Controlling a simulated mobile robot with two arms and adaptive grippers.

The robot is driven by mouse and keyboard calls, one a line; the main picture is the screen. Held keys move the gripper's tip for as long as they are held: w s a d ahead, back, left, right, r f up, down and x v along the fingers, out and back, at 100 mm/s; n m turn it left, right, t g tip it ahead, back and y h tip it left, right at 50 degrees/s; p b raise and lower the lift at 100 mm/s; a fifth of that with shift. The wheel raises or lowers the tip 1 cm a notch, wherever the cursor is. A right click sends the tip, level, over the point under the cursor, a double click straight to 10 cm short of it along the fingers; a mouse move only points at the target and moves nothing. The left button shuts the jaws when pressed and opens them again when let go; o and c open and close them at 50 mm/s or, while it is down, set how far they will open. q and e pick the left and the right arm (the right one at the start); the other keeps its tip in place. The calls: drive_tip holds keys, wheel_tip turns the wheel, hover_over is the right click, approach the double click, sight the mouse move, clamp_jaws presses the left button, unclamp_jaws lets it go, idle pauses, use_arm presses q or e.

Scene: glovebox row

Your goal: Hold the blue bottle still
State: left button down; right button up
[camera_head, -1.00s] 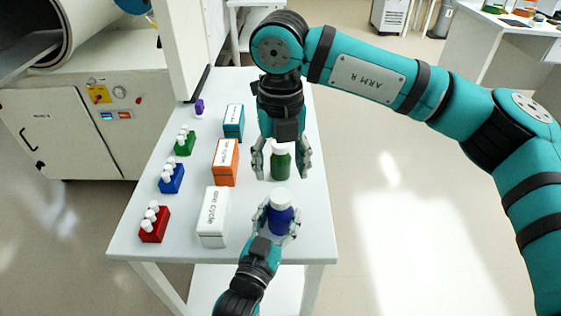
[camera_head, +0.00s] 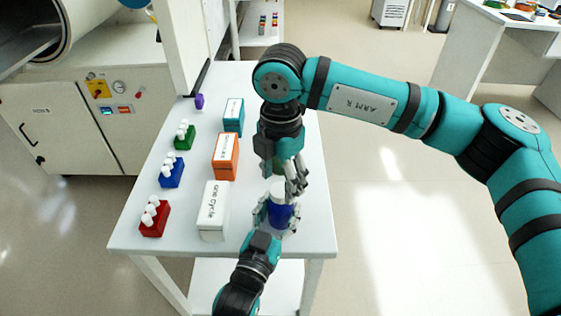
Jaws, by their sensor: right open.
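The blue bottle (camera_head: 282,214) with a white cap stands upright near the table's front right corner. My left gripper (camera_head: 276,214) comes from the front edge, with its fingers around the bottle's body on both sides, and looks shut on it. My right gripper (camera_head: 283,181) is open, pointing down, with its fingers at the height of the bottle's cap. These fingers partly hide the cap; I cannot tell whether they touch it.
On the white table (camera_head: 155,245) stand a white box (camera_head: 213,212), an orange box (camera_head: 225,158) and a teal box (camera_head: 233,118). Red (camera_head: 153,218), blue (camera_head: 171,173) and green (camera_head: 183,138) racks with white-capped vials line the left side. A purple object (camera_head: 199,101) lies at the back.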

drive_tip(key=shift+f, duration=1.4)
drive_tip(key=shift+c, duration=0.4)
